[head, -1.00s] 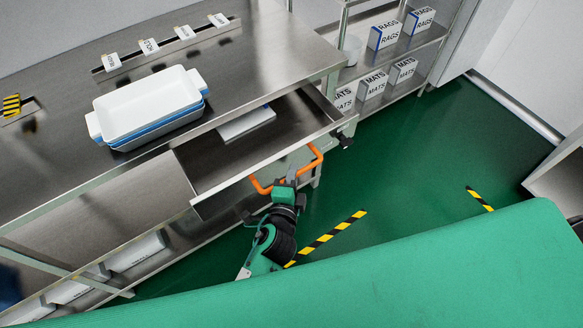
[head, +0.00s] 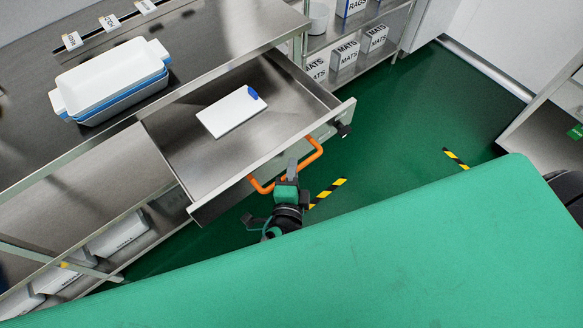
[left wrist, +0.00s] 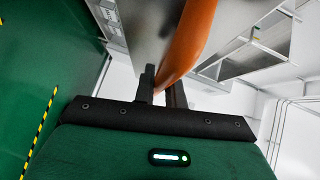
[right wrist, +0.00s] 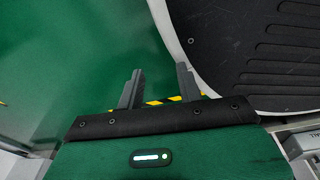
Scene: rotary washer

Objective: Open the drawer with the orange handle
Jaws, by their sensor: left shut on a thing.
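The steel drawer (head: 200,165) under the counter is pulled well out. Its orange handle (head: 313,152) is on the front panel and also shows in the left wrist view (left wrist: 190,38). My left gripper (head: 291,170) is shut on the handle's bar; in the left wrist view its fingers (left wrist: 161,90) sit on either side of the bar. A white board with a blue end (head: 230,112) lies flat inside the drawer. My right gripper (right wrist: 158,88) shows only in its wrist view, with its fingers apart and nothing between them, above the green floor.
Stacked white and blue trays (head: 110,80) stand on the steel counter (head: 195,55). A shelf with boxes marked MATS (head: 345,55) stands at the back. My green body fills the front. Green floor (head: 400,125) is clear to the right of the drawer.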

